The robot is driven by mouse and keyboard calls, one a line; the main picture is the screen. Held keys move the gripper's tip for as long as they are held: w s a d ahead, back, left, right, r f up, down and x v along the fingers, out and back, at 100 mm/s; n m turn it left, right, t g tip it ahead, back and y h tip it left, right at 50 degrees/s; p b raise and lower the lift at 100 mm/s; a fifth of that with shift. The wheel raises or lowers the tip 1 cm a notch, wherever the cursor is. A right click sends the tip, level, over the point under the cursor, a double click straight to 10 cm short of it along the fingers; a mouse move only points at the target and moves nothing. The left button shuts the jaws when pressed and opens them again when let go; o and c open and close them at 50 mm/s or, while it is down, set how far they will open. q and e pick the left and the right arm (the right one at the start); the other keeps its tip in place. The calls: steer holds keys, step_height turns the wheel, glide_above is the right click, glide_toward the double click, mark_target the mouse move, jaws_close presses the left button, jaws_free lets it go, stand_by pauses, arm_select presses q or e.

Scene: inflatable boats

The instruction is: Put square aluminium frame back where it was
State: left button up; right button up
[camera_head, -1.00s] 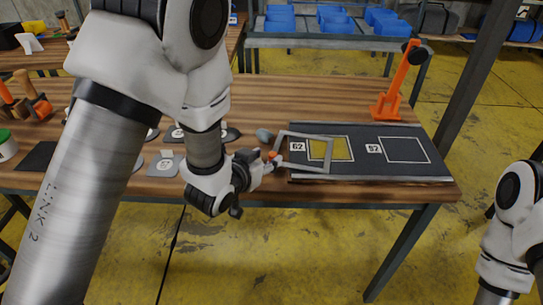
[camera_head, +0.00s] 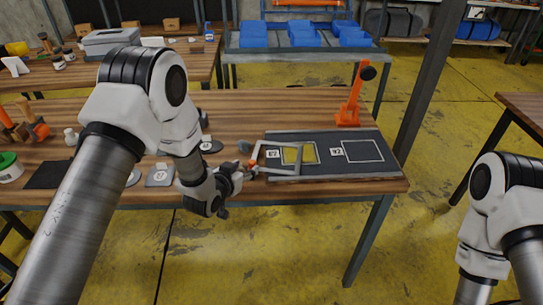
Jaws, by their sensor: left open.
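The square aluminium frame (camera_head: 280,172) is a thin grey open square. It lies at the left part of a dark board (camera_head: 322,165) on the wooden table, its left side reaching about the board's left edge. It surrounds a number label and part of a yellow square (camera_head: 308,154), whose right part lies outside it. My left gripper (camera_head: 250,170) is open at the frame's near left corner, with its fingertips close to it; whether they touch is unclear. My right arm shows at the right edge, but its gripper is out of view.
A white-outlined empty square (camera_head: 362,151) is on the board's right half. An orange stand (camera_head: 349,108) is behind the board. A small grey rounded item (camera_head: 244,146) is just left of the frame. Grey labelled pieces (camera_head: 160,176) lie farther left. The board's right half is clear.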

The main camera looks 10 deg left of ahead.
mark_target(252, 162)
arm_select(q)
steer(key=shift+w+d+r, duration=0.1)
steer(key=shift+w+d, duration=0.2)
steer(key=shift+w, duration=0.05)
steer(key=p+x, duration=0.1)
steer(key=x, duration=0.2)
steer(key=shift+w+d, duration=0.1)
steer(key=shift+w, duration=0.3)
steer(key=shift+w+f, duration=0.2)
steer(key=shift+w, duration=0.1)
steer(key=shift+s+r, duration=0.2)
steer(key=c, duration=0.8)
jaws_close()
